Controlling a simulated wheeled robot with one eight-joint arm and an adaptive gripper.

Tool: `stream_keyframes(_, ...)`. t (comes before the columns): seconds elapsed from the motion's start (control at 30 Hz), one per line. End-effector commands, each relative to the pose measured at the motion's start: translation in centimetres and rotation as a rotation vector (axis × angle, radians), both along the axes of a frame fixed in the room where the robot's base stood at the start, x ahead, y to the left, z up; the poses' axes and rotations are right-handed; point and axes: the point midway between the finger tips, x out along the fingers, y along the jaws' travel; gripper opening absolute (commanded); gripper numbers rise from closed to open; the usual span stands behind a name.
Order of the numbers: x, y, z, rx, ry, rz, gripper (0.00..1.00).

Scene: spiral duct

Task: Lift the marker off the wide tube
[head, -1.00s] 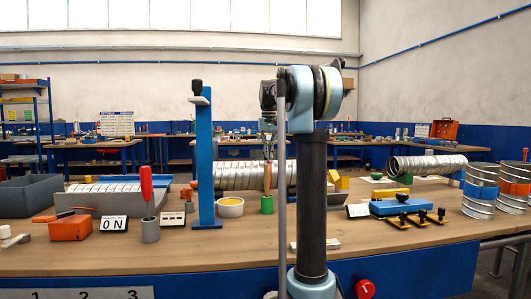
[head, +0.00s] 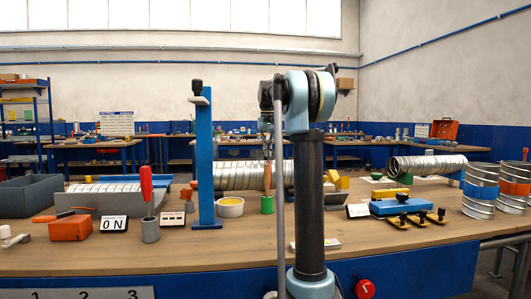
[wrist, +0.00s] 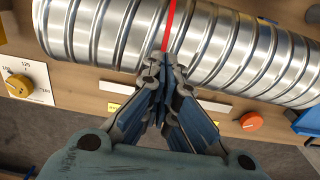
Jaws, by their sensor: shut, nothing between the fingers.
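The wide tube is a shiny ribbed metal duct lying across the bench in the head view (head: 232,176). It also fills the top of the wrist view (wrist: 225,45). A narrow red strip, which looks like the marker (wrist: 169,25), runs across the ribs in the wrist view. I cannot make it out in the head view. My gripper (wrist: 163,68) is shut and empty, its fingertips over the tube at the near end of the red strip. I cannot tell whether they touch it. In the head view my gripper (head: 267,143) is above the tube, partly hidden by my arm.
A blue post (head: 204,155) stands left of my gripper. A green cup (head: 267,204) with a wooden-handled tool stands in front of the tube. A white cup (head: 230,208) is beside it. Another duct (head: 428,165) lies to the right. A red knob (wrist: 252,121) shows in the wrist view.

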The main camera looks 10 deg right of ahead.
Motion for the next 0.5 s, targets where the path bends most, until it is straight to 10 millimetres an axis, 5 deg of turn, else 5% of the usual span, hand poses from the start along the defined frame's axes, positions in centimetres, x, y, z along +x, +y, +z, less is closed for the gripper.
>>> stream_keyframes(0.5,1.7,0.0,0.2,0.000,0.000,0.000,0.00)
